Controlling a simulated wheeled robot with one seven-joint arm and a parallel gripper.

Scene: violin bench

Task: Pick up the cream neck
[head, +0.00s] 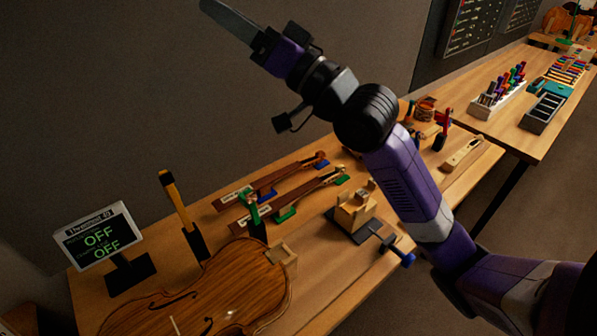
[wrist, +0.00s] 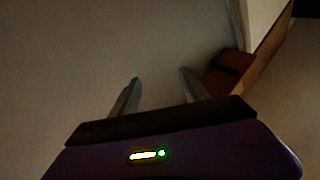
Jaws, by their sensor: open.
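A pale, cream-coloured neck-like piece (head: 462,152) lies flat near the right end of the violin bench in the head view. It looks like the cream neck, though it is small there. My gripper (head: 208,6) is raised high at the upper left of the head view, in front of the grey wall and far from that piece. In the wrist view my gripper (wrist: 160,76) shows two fingers apart with nothing between them. I cannot make out the cream piece in the wrist view.
Two brown necks (head: 285,178) rest on coloured supports mid-bench. A violin body (head: 215,285), a display (head: 98,237) and a wooden block in a vise (head: 354,210) stand nearer. A second table (head: 520,130) holds racks and trays. My arm crosses above the bench.

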